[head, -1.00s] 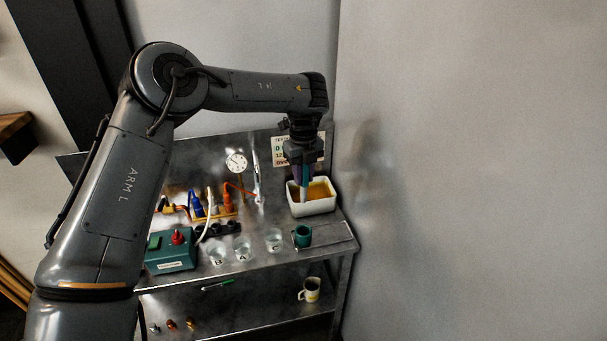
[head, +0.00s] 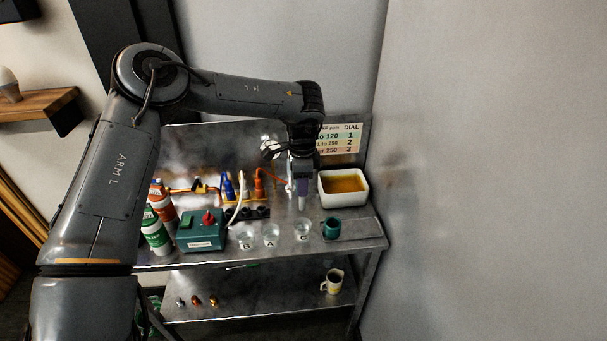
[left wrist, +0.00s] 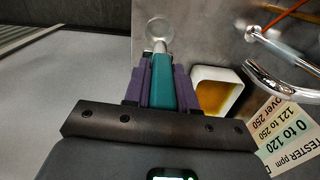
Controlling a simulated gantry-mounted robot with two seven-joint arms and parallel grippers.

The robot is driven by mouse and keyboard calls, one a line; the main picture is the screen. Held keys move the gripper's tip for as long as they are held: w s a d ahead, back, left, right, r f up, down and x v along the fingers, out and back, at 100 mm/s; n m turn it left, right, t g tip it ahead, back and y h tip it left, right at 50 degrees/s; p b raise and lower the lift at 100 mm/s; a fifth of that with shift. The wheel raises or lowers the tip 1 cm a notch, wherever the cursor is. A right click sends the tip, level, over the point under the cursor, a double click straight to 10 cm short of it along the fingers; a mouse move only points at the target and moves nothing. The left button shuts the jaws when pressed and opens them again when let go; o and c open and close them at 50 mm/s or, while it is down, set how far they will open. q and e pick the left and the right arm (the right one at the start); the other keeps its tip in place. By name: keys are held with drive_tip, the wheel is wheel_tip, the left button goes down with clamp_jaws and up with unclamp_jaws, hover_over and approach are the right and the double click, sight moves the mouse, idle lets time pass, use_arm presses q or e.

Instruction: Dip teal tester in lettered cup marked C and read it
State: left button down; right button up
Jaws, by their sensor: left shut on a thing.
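The teal tester (left wrist: 162,82) is held upright between the purple fingers of my left gripper (head: 303,180), which is shut on it. Its pale tip points down in the head view, behind and just above cup C (head: 302,231), apart from the rim as far as I can tell. Cup C is a small clear cup with a dark letter on the bench. In the left wrist view a clear round cup (left wrist: 159,27) lies beyond the tester's tip, its letter unseen. A lit display (left wrist: 175,175) shows partly at the bottom edge, its reading cut off. My right gripper is not in view.
Cups B (head: 246,241) and A (head: 271,236) stand left of cup C; a teal cup (head: 331,229) stands right. A white tub of amber liquid (head: 343,198) is behind it. A tester chart (head: 339,139) is at the back. A teal box (head: 201,232) and bottles stand left.

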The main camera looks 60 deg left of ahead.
sight(302, 210)
use_arm(q)
drive_tip(key=shift+f, duration=0.25)
drive_tip(key=shift+d+f+b, duration=0.1)
drive_tip(key=shift+f+b, duration=1.65)
drive_tip(key=shift+f, duration=0.95)
wheel_tip(302, 210, down, 3)
drive_tip(key=b, duration=0.2)
drive_tip(key=shift+f+b, duration=0.15)
drive_tip(key=shift+b, duration=0.25)
drive_tip(key=shift+f+b, duration=0.75)
drive_tip(key=shift+f, duration=0.15)
drive_tip(key=shift+r, duration=0.15)
